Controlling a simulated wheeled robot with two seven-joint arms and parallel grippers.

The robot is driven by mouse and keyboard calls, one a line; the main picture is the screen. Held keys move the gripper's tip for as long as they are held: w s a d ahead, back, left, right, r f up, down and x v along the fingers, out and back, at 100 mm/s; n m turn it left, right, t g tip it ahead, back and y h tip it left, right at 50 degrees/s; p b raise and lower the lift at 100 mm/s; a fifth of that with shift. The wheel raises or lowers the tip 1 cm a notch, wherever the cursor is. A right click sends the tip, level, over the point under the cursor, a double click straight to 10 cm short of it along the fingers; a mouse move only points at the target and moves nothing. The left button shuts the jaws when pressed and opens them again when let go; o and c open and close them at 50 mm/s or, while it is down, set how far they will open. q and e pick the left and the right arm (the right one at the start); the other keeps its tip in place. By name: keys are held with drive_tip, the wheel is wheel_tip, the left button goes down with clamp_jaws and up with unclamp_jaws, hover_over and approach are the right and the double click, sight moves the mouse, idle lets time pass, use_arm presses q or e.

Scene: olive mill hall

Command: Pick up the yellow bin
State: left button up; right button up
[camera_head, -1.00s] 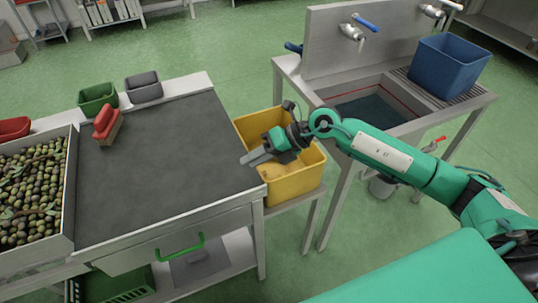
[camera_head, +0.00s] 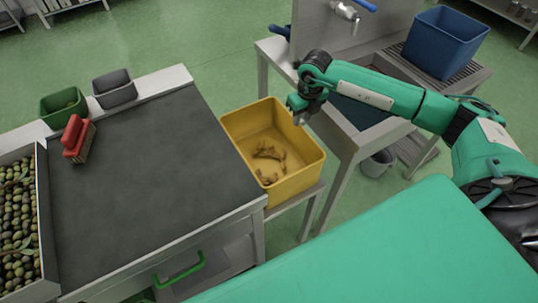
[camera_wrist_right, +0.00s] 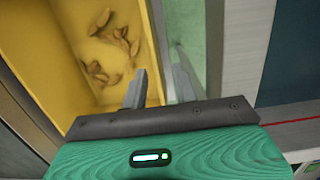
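The yellow bin (camera_head: 306,172) stands on a low shelf at the right end of the dark-topped table, with a few brown scraps (camera_head: 270,153) on its floor. It fills the upper left of the right wrist view (camera_wrist_right: 35,45). My right gripper (camera_head: 297,112) points down at the bin's right rim, near the back corner. In the wrist view its two fingers (camera_wrist_right: 160,75) are apart, one over the bin's inside and the other over the green floor outside. Whether they touch the wall is unclear. My left gripper is not in view.
A steel sink (camera_head: 345,105) with a blue bin (camera_head: 446,42) stands close behind and right of the yellow bin. The table (camera_head: 150,160) holds a red brush (camera_head: 76,138), a green tub (camera_head: 64,106), a grey tub (camera_head: 115,92) and an olive crate (camera_head: 45,215).

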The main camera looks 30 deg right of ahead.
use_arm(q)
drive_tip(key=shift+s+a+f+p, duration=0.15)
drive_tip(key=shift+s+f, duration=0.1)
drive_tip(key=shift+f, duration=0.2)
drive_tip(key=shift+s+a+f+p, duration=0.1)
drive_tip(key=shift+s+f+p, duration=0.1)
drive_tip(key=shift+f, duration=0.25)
use_arm(e)
wheel_tip(320, 180, down, 6)
drive_tip(key=w, duration=0.1)
drive_tip(key=shift+a, duration=0.4)
drive_tip(key=shift+c, duration=0.4)
clamp_jaws()
drive_tip(key=shift+w, duration=0.1)
